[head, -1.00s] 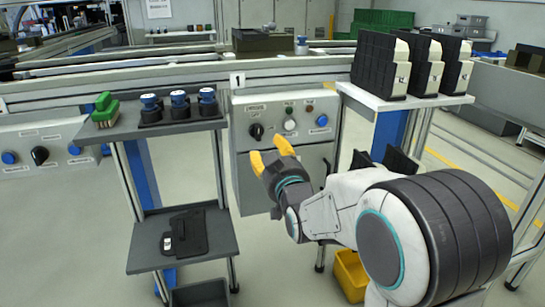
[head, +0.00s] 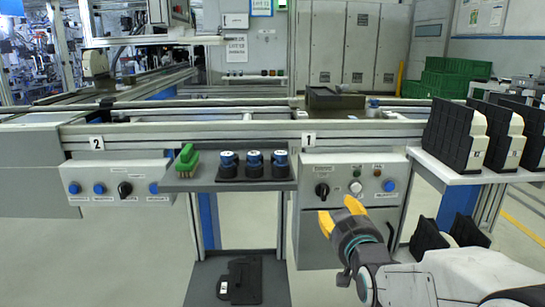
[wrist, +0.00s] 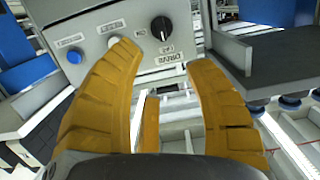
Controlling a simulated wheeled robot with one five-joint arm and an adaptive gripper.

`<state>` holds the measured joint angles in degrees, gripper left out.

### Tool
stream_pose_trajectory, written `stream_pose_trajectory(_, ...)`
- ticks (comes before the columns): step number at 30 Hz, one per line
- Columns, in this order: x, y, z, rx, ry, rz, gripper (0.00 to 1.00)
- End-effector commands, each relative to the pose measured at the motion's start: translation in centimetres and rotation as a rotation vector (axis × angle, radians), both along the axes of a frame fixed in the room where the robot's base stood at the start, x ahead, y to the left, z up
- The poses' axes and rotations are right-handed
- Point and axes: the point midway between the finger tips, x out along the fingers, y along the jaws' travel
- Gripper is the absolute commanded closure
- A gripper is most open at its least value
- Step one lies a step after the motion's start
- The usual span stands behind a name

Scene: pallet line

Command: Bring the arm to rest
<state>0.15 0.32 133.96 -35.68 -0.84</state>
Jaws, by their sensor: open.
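My gripper (head: 340,213) has yellow fingers and shows at the lower right of the head view, in front of the control box (head: 350,172) marked 1. My gripper looks apart from the box, though the exact gap cannot be told. My white arm reaches in from the lower right.
A grey shelf (head: 228,184) left of my gripper holds a green brush (head: 187,158) and several blue-capped items (head: 254,163). A right-hand shelf (head: 470,178) holds black-and-white parts (head: 455,138). A second control box (head: 118,188) is at the left. Green crates (head: 447,78) stand behind.

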Motion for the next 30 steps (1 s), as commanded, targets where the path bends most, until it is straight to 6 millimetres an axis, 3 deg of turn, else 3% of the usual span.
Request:
stream_pose_trajectory(1,-0.7,0.0,2.7,0.001,0.036,-0.001,0.52)
stream_pose_trajectory(14,-8.0,0.0,9.7,0.004,0.389,-0.001,0.52)
stream_pose_trajectory(30,-20.8,0.1,19.2,0.008,0.829,-0.004,0.52)
